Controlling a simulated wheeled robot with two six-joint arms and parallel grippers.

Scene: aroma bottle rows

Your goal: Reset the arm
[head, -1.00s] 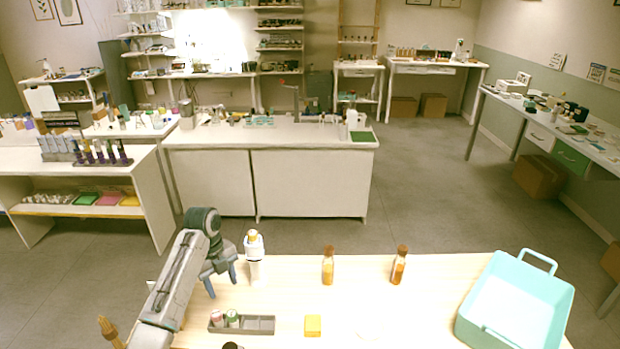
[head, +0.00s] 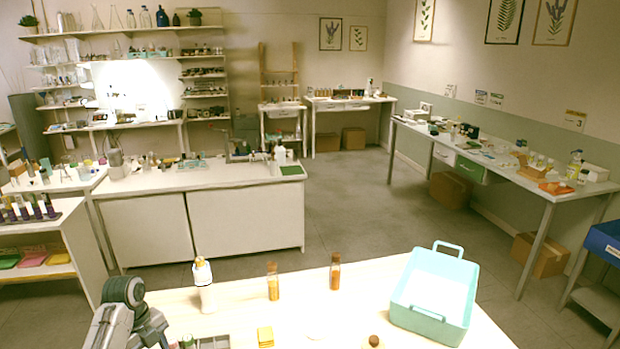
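My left arm comes in at the lower left of the head view. My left gripper (head: 161,335) is low beside the table's left part and partly cut off by the bottom edge, so its finger opening is unclear. It is apart from the white bottle with an orange top (head: 204,294), which stands upright to its right. Two amber bottles, one (head: 273,286) in the middle and one (head: 335,275) farther right, stand upright on the pale table (head: 235,301). My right gripper is not in view.
A teal basket (head: 409,305) stands at the table's right. A grey compartment tray (head: 214,342), a yellow block (head: 265,337) and a brown round top (head: 374,341) show near the bottom edge. A white workbench (head: 250,218) stands behind.

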